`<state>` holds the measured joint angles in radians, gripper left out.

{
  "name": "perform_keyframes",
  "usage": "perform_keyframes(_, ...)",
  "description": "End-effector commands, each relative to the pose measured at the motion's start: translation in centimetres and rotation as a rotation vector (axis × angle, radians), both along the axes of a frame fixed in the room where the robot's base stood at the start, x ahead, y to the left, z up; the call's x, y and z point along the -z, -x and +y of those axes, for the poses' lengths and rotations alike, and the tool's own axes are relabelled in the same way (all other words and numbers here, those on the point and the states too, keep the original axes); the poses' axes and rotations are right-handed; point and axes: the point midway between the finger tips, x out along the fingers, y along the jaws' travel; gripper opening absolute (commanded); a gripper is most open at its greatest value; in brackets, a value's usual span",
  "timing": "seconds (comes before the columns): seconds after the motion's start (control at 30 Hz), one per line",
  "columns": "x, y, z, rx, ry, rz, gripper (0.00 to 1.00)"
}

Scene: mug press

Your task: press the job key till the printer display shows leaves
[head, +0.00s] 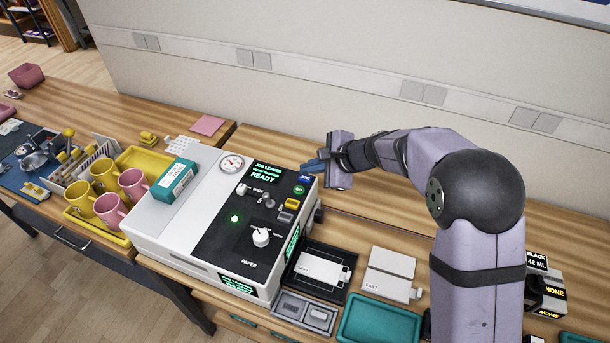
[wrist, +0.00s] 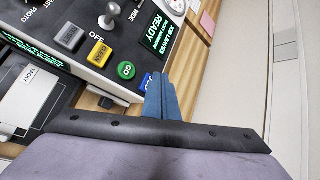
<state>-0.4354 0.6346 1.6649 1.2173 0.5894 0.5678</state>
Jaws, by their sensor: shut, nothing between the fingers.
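The printer (head: 180,226) is a white box with a black control panel. Its display (head: 265,172) reads JOB LEAVES in the top line and READY in large letters below; the display also shows in the wrist view (wrist: 158,35). The blue job key (head: 304,181) is at the panel's far right corner, above the green GO key (head: 299,190). My gripper (head: 314,166) is shut and empty, its blue fingertips right by the job key. In the wrist view the fingers (wrist: 160,95) partly cover the job key (wrist: 147,81); I cannot tell whether they touch it.
A teal box (head: 175,180) lies on the printer's white top. Several yellow and pink mugs (head: 107,175) stand on a yellow tray (head: 137,157) to the left. White cartridges (head: 390,273) and a teal tray (head: 380,318) lie to the right. The wall is behind.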

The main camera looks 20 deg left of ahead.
Motion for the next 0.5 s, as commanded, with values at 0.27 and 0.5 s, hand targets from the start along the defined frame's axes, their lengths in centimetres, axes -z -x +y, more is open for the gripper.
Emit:
perform_keyframes(0.27, 0.0, 0.0, 0.0, -0.001, 0.000, -0.001, 0.00)
perform_keyframes(0.5, -1.2, 0.0, 0.0, -0.001, -0.001, -0.001, 0.00)
